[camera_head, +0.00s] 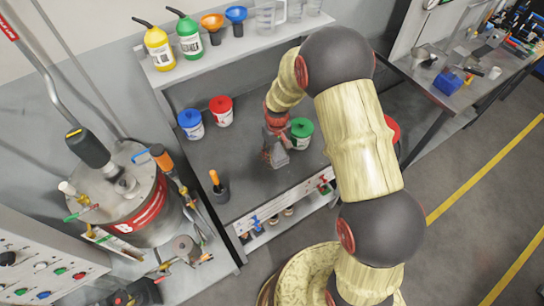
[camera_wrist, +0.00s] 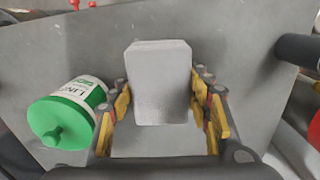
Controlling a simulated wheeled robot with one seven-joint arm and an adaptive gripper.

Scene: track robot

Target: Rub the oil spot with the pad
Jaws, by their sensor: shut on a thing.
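The pad (camera_wrist: 160,85) is a light grey block with rounded corners. In the wrist view it sits between the yellow-padded fingers of my gripper (camera_wrist: 165,112), which is shut on it. In the head view my gripper (camera_head: 274,138) is over the grey workbench (camera_head: 240,165), just left of the green-lidded tub, with the pad (camera_head: 277,157) below it. I cannot tell whether the pad touches the bench. I cannot make out the oil spot in either view; the pad, gripper or arm may hide it.
A green-lidded tub (camera_head: 301,130) stands close beside my gripper and shows at left in the wrist view (camera_wrist: 66,115). Blue-lidded (camera_head: 191,124) and red-lidded (camera_head: 221,111) tubs stand behind. An orange-handled tool (camera_head: 217,186) stands at front left. A shelf (camera_head: 235,48) with bottles runs behind.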

